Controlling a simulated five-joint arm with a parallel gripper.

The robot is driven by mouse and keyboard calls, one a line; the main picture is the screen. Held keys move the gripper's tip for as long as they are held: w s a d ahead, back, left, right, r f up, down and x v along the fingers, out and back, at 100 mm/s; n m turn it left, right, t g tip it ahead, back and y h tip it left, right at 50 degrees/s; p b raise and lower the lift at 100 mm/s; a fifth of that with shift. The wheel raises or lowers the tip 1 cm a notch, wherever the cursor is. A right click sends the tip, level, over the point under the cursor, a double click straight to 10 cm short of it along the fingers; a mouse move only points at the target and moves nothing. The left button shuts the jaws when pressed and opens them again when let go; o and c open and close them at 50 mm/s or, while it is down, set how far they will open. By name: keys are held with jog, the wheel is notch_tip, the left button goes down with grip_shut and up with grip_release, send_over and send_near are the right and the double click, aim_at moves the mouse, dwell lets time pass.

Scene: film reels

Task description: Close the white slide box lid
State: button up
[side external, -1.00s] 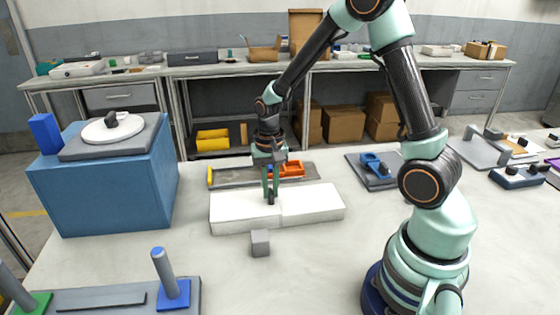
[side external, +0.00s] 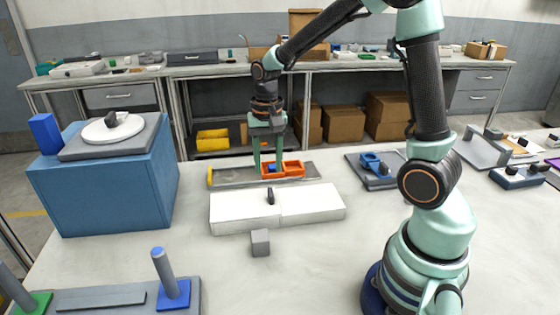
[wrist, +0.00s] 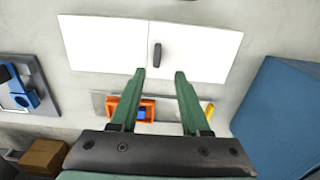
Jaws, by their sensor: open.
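The white slide box (side external: 236,216) lies flat on the table, with a seam across its top dividing it into two white sections. Its lid carries a small dark upright handle (side external: 270,196) just left of the seam. In the wrist view the white box (wrist: 103,45) shows the handle (wrist: 157,56) close beside the seam. The two sections look about level; no open interior shows. My gripper (side external: 268,166) is open and empty, behind and above the box. In the wrist view my gripper (wrist: 160,72) has its two green fingers apart, nothing between the tips, pointing towards the handle.
An orange tray (side external: 292,168) with a blue piece sits on a grey board behind the box. A small grey block (side external: 260,242) stands in front. A large blue box (side external: 110,190) is at left. A grey plate with a blue fixture (side external: 373,166) is at right.

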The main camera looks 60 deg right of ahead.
jog(key=shift+r, duration=2.3)
jog(key=shift+r, duration=0.1)
jog(key=s+a+r+n+t, duration=0.5)
jog(key=s+a+r+n, duration=0.1)
jog(key=s+n, duration=0.3)
jog(key=shift+r+t, duration=0.25)
jog(key=shift+t, duration=0.05)
